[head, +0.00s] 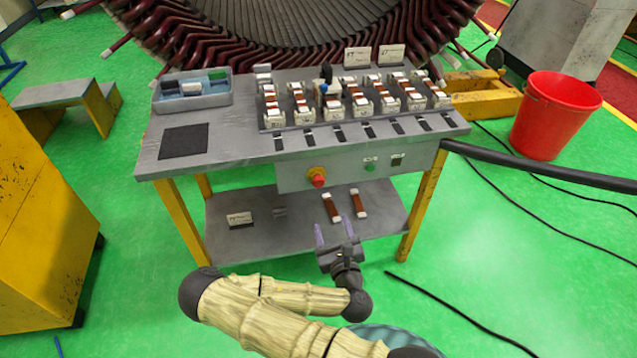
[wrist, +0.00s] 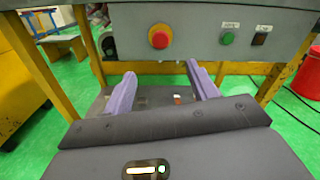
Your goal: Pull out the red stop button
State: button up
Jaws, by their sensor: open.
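The red stop button (head: 317,177) sits on a yellow base on the front panel (head: 290,182) under the tabletop. In the wrist view the red stop button (wrist: 159,37) shows ahead, above the gap between my fingers and slightly left of its middle. My gripper (head: 338,226) is open and empty in front of the bench, lower than the button and a little right of it. In the wrist view its two purple fingers (wrist: 160,82) are spread apart and touch nothing. Whether the button is pressed in cannot be told.
A green button (head: 370,167) and a dark switch (head: 397,160) are on the same panel, to the right. The lower shelf (head: 270,245) holds two brown-and-white pieces. Yellow legs (head: 425,205) stand at both sides. A red bucket (head: 553,115) is at the right.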

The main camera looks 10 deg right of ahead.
jog(key=shift+w, duration=0.1)
jog(key=b, duration=0.8)
send_near(319, 184)
jog(key=w, duration=1)
jog(key=shift+w, duration=0.4)
jog(key=shift+c, duration=0.2)
